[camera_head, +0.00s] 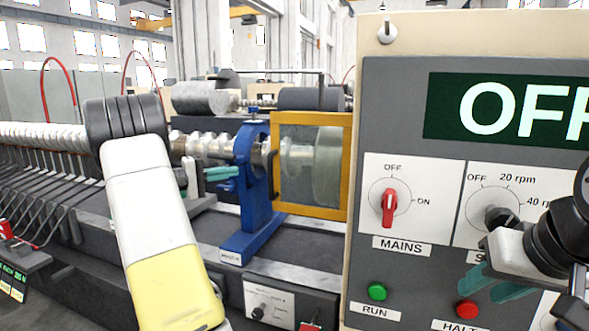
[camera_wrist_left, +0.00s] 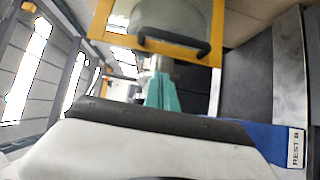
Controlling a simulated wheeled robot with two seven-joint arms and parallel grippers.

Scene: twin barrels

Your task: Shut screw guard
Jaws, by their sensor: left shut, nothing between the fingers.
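The screw guard (camera_head: 310,211), a yellow frame with a clear pane, stands in front of the screw end, between a blue rest and the control cabinet. I cannot tell whether it is fully shut. Its dark handle (camera_head: 274,168) is on the left side. The guard frame (camera_wrist_left: 130,41) and black handle (camera_wrist_left: 172,46) also show in the left wrist view. My left gripper (camera_head: 226,178) is shut and empty, left of the handle; its teal fingertips (camera_wrist_left: 161,90) appear just short of the handle. My right gripper (camera_head: 488,286) is before the cabinet's lower right; its jaw state is unclear.
The blue rest (camera_head: 252,185) stands between my left gripper and the guard. The grey control cabinet (camera_head: 400,130) fills the right, with an OFF display, a red mains knob (camera_head: 389,207) and green (camera_head: 377,291) and red (camera_head: 467,308) buttons. A long screw (camera_head: 45,136) lies at left.

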